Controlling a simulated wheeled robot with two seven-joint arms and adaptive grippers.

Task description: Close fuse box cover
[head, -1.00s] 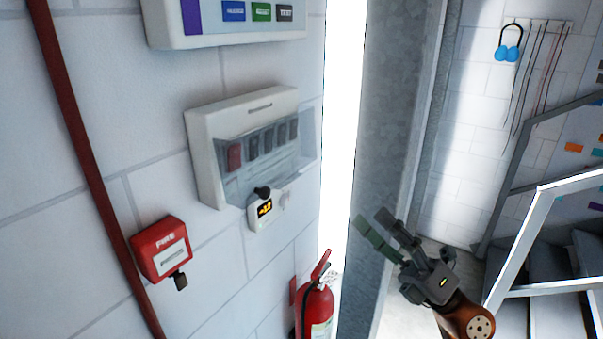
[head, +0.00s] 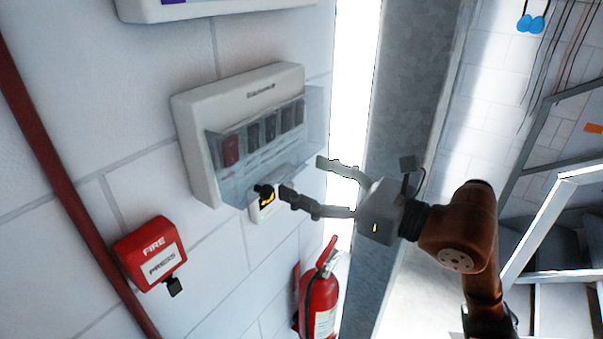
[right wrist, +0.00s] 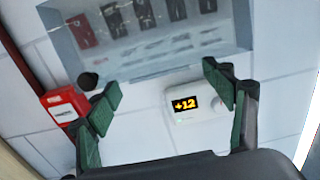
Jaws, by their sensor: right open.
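The fuse box (head: 185,115) is a white wall unit with one red and several dark switches behind a clear cover (head: 315,120). The cover stands out from the box front, tilted open; its hinge is hard to make out. In the right wrist view the clear cover (right wrist: 150,68) spans the top, beyond the fingertips. My right gripper (head: 305,177) is open and empty, just below and right of the cover, its fingers pointing at the wall. In the right wrist view my gripper (right wrist: 160,92) has its fingers spread below the cover's lower edge. I cannot tell whether it touches the cover.
A small thermostat (right wrist: 190,103) with a lit display is under the box, partly behind a fingertip in the head view. A red fire call point (head: 150,253) is lower left, a fire extinguisher (head: 318,300) below. A grey metal column (head: 405,90) stands at right.

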